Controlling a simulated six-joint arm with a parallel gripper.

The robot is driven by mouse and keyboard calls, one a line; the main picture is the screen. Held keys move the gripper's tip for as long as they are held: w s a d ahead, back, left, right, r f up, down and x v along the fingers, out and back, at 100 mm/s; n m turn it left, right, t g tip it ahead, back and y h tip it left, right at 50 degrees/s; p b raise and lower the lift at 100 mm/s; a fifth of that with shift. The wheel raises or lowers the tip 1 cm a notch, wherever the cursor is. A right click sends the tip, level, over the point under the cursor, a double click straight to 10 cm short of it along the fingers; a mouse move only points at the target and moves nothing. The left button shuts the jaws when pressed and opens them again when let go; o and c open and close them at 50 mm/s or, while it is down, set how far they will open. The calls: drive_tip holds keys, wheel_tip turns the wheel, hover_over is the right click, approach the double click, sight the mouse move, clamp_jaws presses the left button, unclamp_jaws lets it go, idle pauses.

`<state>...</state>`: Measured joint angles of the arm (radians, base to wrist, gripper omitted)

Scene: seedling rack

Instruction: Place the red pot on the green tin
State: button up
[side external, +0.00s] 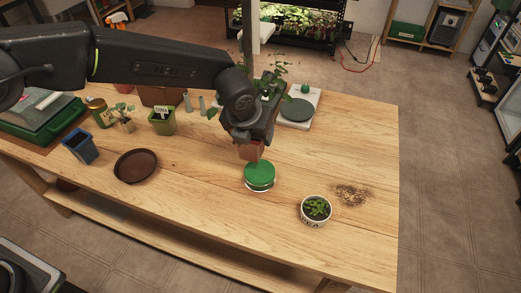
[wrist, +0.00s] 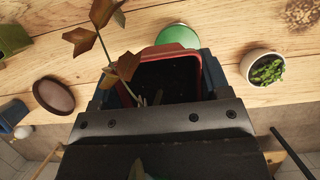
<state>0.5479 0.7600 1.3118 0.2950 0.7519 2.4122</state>
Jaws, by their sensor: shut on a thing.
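The red pot (side external: 251,152) is held in my gripper (side external: 250,141), which is shut on it. In the wrist view the red pot (wrist: 201,59) shows its square rim, dark soil and a stem with brownish leaves, between the two fingers. The green tin (side external: 259,174) is round with a green lid and a pale lower edge, standing on the table below the pot. In the wrist view the green tin (wrist: 177,34) shows partly past the pot's rim; the rest is hidden. The pot's base looks close to the lid; I cannot tell whether they touch.
A white pot with a green plant (side external: 316,210) stands right of the tin, near spilled soil (side external: 351,195). A brown saucer (side external: 136,166), a blue pot (side external: 79,148) and a green pot (side external: 162,122) are to the left. A scale (side external: 298,109) is behind.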

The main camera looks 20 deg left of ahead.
sight(261, 151)
drive_tip(key=shift+d+f, duration=0.7)
drive_tip(key=shift+d, duration=0.35)
drive_tip(key=shift+f, duration=1.9)
drive_tip(key=shift+f, duration=0.1)
drive_tip(key=o, duration=1)
